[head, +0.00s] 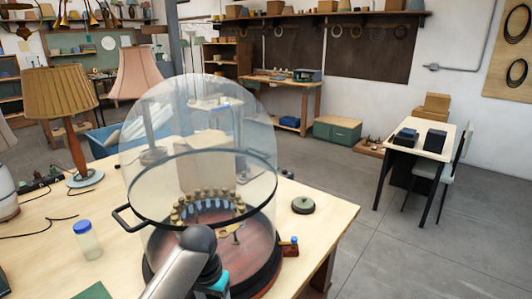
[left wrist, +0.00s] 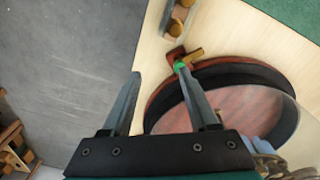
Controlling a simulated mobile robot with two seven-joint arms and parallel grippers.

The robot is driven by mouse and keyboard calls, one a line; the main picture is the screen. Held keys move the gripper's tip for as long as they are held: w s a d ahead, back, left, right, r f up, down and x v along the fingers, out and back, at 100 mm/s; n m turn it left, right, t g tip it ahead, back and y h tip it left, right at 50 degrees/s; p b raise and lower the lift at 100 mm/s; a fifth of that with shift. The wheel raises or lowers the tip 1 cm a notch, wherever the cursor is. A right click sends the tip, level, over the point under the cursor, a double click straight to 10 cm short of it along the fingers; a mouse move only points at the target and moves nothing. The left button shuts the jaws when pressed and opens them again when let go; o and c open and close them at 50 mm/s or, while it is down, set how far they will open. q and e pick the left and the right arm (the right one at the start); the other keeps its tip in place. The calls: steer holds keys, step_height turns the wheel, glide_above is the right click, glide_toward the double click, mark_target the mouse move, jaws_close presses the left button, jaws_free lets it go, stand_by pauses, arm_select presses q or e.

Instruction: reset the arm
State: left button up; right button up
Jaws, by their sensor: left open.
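My left arm (head: 185,268) reaches in at the bottom of the head view, in front of the glass dome (head: 165,190). The dome has a black band and side handle and stands over a round reddish wooden base (head: 268,262). My left gripper (left wrist: 158,70) shows in the left wrist view with its two fingers apart and nothing between them. One fingertip overlaps a small green piece (left wrist: 179,66) by a reddish block and brass part (left wrist: 190,55) at the base's rim; I cannot tell whether they touch. In the head view the fingers are hidden. My right gripper is not in view.
A round dark green lid-like piece (head: 303,204) lies right of the dome. Open floor (head: 420,250) is to the right.

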arm_select(q)
steer(key=s+f+t, duration=0.1)
steer(key=s+f, duration=0.3)
steer(key=s, duration=0.8)
steer(key=s+a+r+t, duration=0.1)
steer(key=s+a+r, duration=0.15)
steer(key=s, duration=0.35)
steer(key=s+a+r+t, duration=0.1)
steer(key=s+a+r, duration=0.15)
steer(key=s, duration=0.45)
step_height(320, 180, down, 30)
steer(key=s+d+r+g+b, duration=0.1)
steer(key=b, duration=0.8)
steer(key=s+a+f+b, duration=0.1)
steer(key=s+f+b, duration=0.3)
steer(key=s+f, duration=0.4)
steer(key=s+a+f+g+b, duration=0.1)
steer(key=s+f+b, duration=0.3)
steer(key=f, duration=1.2)
steer(key=s, duration=0.4)
steer(key=shift+a+f+g+y+b, duration=0.3)
steer(key=shift+a+f+b, duration=0.05)
steer(key=shift+b, duration=0.05)
